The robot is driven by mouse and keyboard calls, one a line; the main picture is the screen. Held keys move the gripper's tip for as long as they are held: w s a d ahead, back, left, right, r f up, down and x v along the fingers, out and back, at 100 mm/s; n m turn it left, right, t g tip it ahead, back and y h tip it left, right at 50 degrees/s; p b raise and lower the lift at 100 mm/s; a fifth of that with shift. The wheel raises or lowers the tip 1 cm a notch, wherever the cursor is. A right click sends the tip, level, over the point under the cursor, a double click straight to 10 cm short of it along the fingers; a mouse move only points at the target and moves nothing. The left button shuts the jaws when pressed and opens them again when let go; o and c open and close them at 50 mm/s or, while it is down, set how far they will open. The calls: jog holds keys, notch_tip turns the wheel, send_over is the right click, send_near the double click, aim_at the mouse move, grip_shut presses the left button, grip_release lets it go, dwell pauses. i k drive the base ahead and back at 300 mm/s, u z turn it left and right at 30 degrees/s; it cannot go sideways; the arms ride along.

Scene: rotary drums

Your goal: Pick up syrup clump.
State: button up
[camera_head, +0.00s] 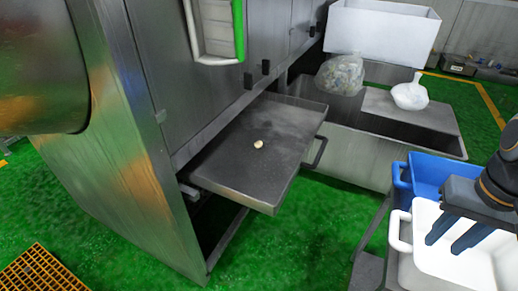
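A small pale, cream-coloured clump (258,145) sits alone near the middle of a dark metal tray (250,190) that sticks out from the steel machine. My gripper (454,240) is at the far right, above a white bin (470,270), well apart from the clump. Its two dark fingers point down and left with a gap between them, and nothing shows between them. It is open.
A tray handle (317,153) projects on the right. Behind stands a metal trough (350,160) with a clear bag (340,75) and a white bag (410,94). A blue bin (430,168) adjoins the white bin. Green floor (310,240) is clear before the tray.

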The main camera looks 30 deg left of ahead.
aim_at(258, 145)
jog(key=k, duration=0.4)
jog(key=z, duration=1.25)
jog(key=k, duration=1.2)
jog(key=u, duration=1.65)
jog(key=i, duration=1.65)
